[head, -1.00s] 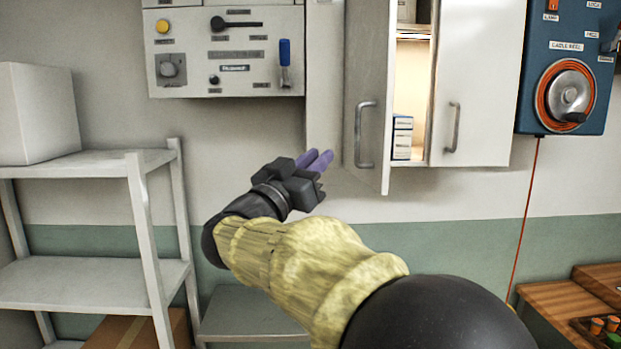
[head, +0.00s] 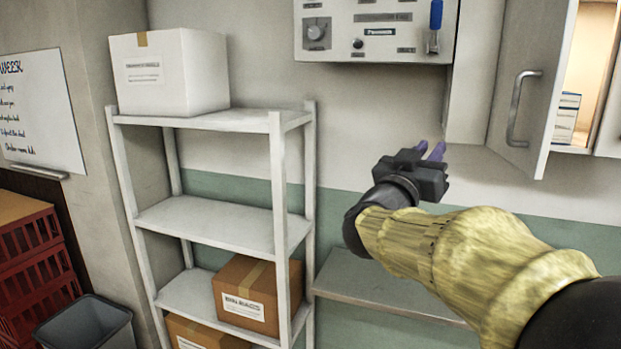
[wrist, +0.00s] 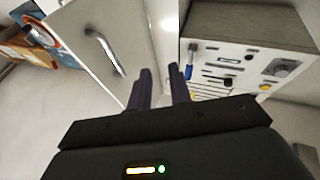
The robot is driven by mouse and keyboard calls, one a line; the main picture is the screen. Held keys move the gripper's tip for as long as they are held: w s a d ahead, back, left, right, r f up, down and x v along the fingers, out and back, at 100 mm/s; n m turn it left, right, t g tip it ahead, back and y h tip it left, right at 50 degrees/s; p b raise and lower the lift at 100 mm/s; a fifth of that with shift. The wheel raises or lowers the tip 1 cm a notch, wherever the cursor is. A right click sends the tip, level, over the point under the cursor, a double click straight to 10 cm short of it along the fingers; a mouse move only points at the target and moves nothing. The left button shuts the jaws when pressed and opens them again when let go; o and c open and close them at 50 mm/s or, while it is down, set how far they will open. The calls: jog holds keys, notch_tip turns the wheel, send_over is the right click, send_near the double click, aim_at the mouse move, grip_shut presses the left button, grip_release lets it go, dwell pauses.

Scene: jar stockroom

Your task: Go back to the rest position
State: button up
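My gripper (head: 432,150) is at the right of the head view, in front of the wall below the grey control panel and left of the open cabinet door. Its two purple fingers point up and away. In the wrist view the fingers (wrist: 160,85) stand apart with a gap and nothing between them. The gripper touches nothing that I can see.
The wall cabinet's door (head: 520,95) stands ajar close to the right of my gripper. The control panel (head: 375,30) is above it. A white shelf rack (head: 278,190) with boxes stands left, and a low grey shelf (head: 385,292) lies below. Red crates (head: 40,265) and a bin (head: 85,325) are far left.

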jog(key=a+f+n+g+y, duration=0.1)
jog(key=a+f+n+y, duration=0.2)
jog(key=f+y, duration=0.35)
jog(key=a+f+n+g+y, duration=0.1)
jog(key=a+f+n+y, duration=0.15)
jog(key=f, duration=0.75)
jog(key=a+f+n+g+y, duration=0.1)
jog(key=a+f+n+y, duration=0.15)
jog(key=f+y, duration=0.4)
jog(key=s+f+g, duration=1)
jog(key=s+f, duration=0.9)
jog(key=shift+d+f+m+g+h, duration=0.2)
jog(key=shift+d+m+g+h, duration=0.15)
jog(key=shift+d+g, duration=0.1)
jog(key=shift+s+a, duration=0.1)
jog(key=shift+s, duration=0.1)
jog(key=shift+w, duration=0.25)
